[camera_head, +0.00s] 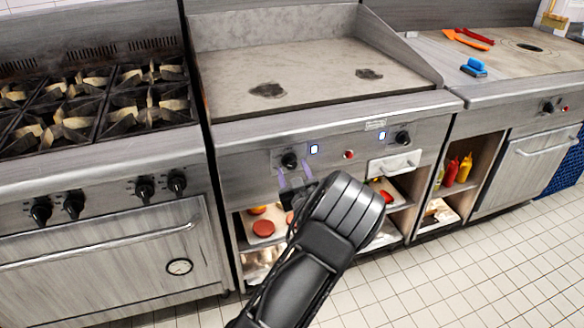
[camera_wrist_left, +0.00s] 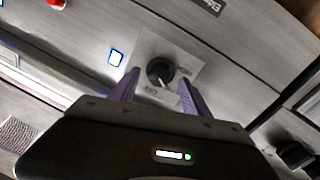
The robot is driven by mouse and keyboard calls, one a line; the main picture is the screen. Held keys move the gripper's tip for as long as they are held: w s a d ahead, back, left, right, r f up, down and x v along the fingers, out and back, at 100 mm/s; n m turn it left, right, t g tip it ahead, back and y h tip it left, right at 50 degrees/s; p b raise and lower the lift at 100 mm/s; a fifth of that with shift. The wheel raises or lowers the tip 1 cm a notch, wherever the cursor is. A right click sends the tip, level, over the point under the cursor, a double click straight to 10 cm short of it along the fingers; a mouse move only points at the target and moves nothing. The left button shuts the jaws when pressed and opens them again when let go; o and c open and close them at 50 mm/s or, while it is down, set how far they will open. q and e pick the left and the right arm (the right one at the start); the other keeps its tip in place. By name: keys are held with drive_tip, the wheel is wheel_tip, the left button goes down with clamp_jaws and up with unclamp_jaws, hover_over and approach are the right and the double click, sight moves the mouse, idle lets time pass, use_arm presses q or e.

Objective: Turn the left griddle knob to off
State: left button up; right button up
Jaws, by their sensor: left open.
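The left griddle knob (camera_head: 289,161) is a black round knob on the steel front panel below the griddle plate. It also shows in the left wrist view (camera_wrist_left: 160,72), on a lighter square plate. A lit blue-white indicator (camera_head: 314,149) is beside it. My left gripper (camera_head: 294,178) is open, its purple fingers pointing at the panel just below the knob in the head view. In the left wrist view the fingers (camera_wrist_left: 157,90) stand apart on either side of the knob. I cannot tell whether they touch it. My right gripper is not in view.
The right griddle knob (camera_head: 402,138), a red button (camera_head: 349,155) and a second lit indicator (camera_head: 382,135) are farther right on the panel. Shelves below hold red patties (camera_head: 263,228). A stove with black knobs (camera_head: 145,190) stands left.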

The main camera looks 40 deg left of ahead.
use_arm(q)
drive_tip(key=shift+x, duration=0.9)
drive_tip(key=shift+c, duration=0.4)
drive_tip(key=shift+w, duration=0.1)
clamp_jaws()
